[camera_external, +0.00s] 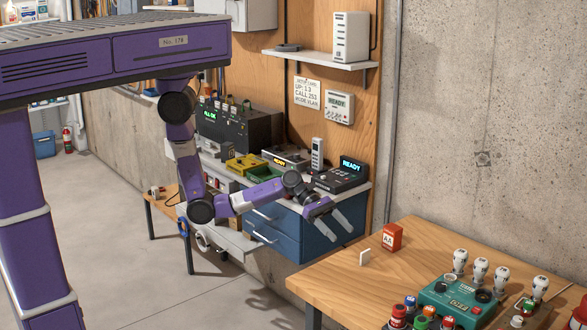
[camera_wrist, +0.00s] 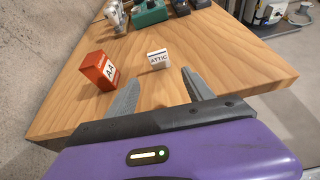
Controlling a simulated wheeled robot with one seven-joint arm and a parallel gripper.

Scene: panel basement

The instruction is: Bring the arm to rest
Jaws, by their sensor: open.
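My purple arm hangs from an overhead beam in the external view. Its elbow is bent and the forearm reaches right. My gripper (camera_external: 336,218) is open and empty, with its grey fingers apart, in front of the blue drawers and left of the wooden table (camera_external: 345,285). In the wrist view my gripper (camera_wrist: 163,92) shows two spread fingers with nothing between them. Beyond the fingertips stand a red AA box (camera_wrist: 98,70) and a white ATTIC card (camera_wrist: 158,59) on the table; neither appears touched.
A blue drawer unit (camera_external: 285,230) and a device bench with a READY console (camera_external: 343,176) stand close behind my gripper. The table also bears a green device (camera_external: 455,300) and several white-topped bulb-like items (camera_external: 480,272). Open floor (camera_external: 150,280) lies at left.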

